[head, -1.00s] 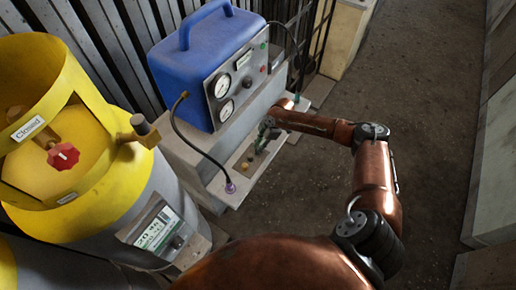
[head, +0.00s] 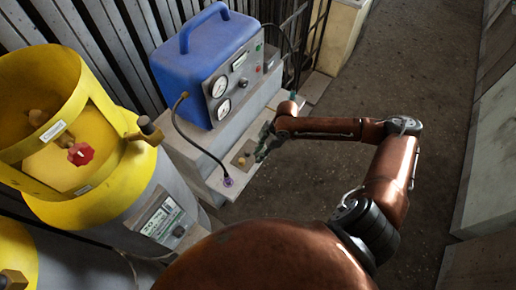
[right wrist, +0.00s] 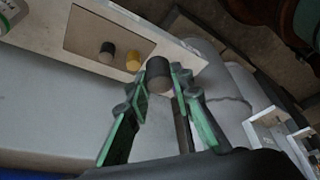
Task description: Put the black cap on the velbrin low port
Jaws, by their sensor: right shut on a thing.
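My right gripper (head: 260,155) is over the low ledge in front of the blue machine. In the right wrist view its green-and-grey fingers are shut on a black cap (right wrist: 158,70), a short dark cylinder with a paler end. Whether the cap touches the ledge is unclear. Another black cap (right wrist: 106,52) and a brass-yellow cap (right wrist: 133,61) stand beside it on a dark patch of the ledge. The yellow-topped cylinder (head: 100,205) has a side valve outlet with a grey end (head: 148,126). I cannot read any velbrin label or identify the low port. My left gripper is out of view.
The blue machine (head: 205,65) with two gauges stands on a grey block. Its dark hose hangs in front and ends in a purple fitting (head: 227,181) at the ledge (head: 220,188). A red valve knob (head: 81,154) sits inside the yellow collar. Open floor lies at right.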

